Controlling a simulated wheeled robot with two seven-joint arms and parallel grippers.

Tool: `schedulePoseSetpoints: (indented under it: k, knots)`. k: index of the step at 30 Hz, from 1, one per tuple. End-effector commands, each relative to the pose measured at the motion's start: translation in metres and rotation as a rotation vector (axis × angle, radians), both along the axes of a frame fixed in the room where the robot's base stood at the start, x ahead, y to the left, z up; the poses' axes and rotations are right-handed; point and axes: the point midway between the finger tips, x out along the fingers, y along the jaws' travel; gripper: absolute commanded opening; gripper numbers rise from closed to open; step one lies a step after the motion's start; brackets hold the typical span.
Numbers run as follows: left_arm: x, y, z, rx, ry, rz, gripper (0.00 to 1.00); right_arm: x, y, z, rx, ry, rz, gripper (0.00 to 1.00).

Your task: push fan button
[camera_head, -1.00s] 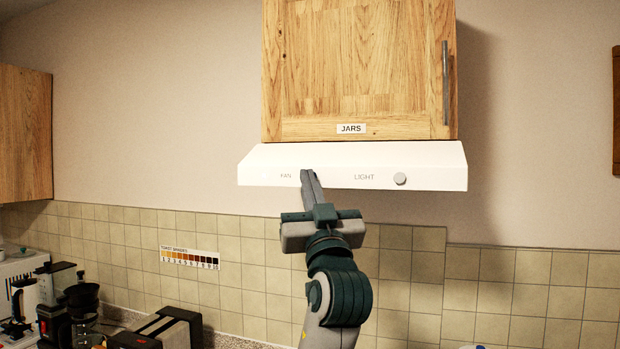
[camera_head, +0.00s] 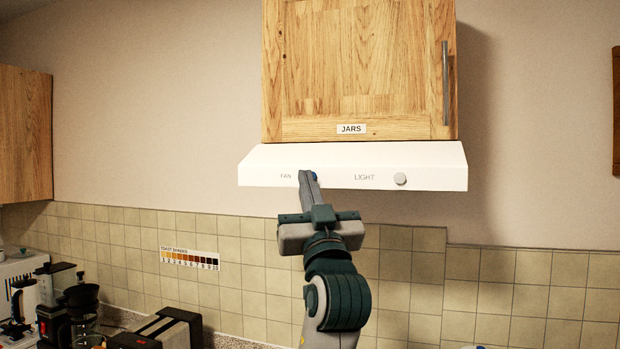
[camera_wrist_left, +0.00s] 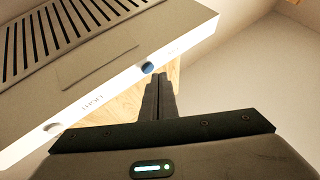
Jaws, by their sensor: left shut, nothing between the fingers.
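The white range hood (camera_head: 260,165) hangs under the wooden cabinet, with a FAN label at its left and a LIGHT label further right. The fan button is a round blue knob (camera_wrist_left: 148,67) on the hood's front face; in the head view only a blue bit of it (camera_head: 314,176) shows beside my fingers. My left gripper (camera_head: 306,173) is shut and empty, its fingertips at the hood front by the FAN label. In the wrist view the fingertips (camera_wrist_left: 158,76) are right by the knob; I cannot tell whether they touch it. My right gripper is not in view.
The white light knob (camera_head: 400,179) is to the right on the hood; it also shows in the wrist view (camera_wrist_left: 53,127). The wooden cabinet (camera_head: 355,65) is directly above. A toaster (camera_head: 165,330) and coffee maker (camera_head: 60,315) stand lower left. The wall around the hood is clear.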

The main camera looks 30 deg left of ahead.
Motion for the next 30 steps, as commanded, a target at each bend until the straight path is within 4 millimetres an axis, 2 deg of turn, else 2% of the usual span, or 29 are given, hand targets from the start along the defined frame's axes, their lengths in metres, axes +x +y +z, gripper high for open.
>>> schedulePoseSetpoints:
  k: [5,21,30]
  knots:
    - [-0.008,-0.002,0.0,-0.002,-0.002,-0.002,0.0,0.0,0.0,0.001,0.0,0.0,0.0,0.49]
    - [-0.051,-0.012,0.001,-0.002,-0.002,-0.002,0.0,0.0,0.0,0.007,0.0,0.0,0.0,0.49]
    - [-0.058,-0.014,0.0,-0.001,-0.001,-0.001,0.0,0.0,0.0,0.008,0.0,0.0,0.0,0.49]
